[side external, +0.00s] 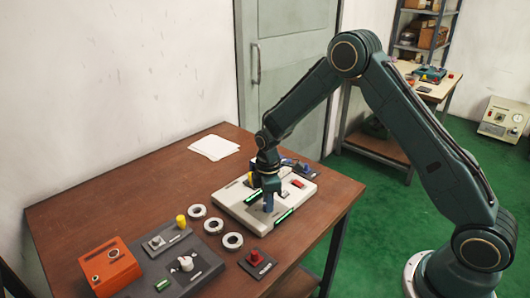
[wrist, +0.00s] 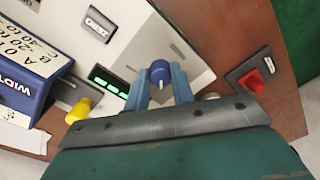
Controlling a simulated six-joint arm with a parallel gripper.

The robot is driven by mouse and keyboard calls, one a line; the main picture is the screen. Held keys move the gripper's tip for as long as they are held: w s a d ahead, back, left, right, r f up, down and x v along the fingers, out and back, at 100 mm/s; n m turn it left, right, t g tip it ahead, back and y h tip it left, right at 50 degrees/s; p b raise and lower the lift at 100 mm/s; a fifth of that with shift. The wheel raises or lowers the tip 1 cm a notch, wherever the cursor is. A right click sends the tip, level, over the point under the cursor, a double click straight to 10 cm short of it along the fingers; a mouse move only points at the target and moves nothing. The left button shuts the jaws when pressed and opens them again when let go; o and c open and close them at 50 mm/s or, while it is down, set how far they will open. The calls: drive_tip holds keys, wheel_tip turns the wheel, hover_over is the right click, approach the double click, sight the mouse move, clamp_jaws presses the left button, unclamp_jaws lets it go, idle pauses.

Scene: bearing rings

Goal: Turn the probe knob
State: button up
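The probe knob (wrist: 159,70) is a dark blue round knob with a white pointer line, seen in the wrist view on a pale panel. My gripper (wrist: 161,80) has its two blue fingers on either side of the knob. They are very close to its sides, but I cannot tell whether they press on it. In the side external view my gripper (side external: 267,203) points down at the pale instrument box (side external: 234,203), and the knob is hidden behind the fingers.
A green-lit display (wrist: 108,82) is beside the knob. A blue labelled box (wrist: 30,68), a yellow knob (wrist: 80,109) and a red switch (wrist: 254,81) are nearby. Several bearing rings (side external: 213,226), a grey panel (side external: 168,262) and an orange box (side external: 110,265) stand to the left.

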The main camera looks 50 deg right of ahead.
drive_tip(key=shift+m, duration=0.3)
drive_tip(key=m, duration=0.8)
drive_tip(key=shift+s+m, duration=0.1)
drive_tip(key=shift+m, duration=0.2)
drive_tip(key=m, duration=0.4)
drive_tip(key=shift+a+m, duration=0.1)
drive_tip(key=shift+m, duration=0.2)
drive_tip(key=shift+m+t, duration=0.3)
drive_tip(key=shift+m, duration=1.8)
drive_tip(key=o, duration=1)
drive_tip(key=shift+r, duration=0.1)
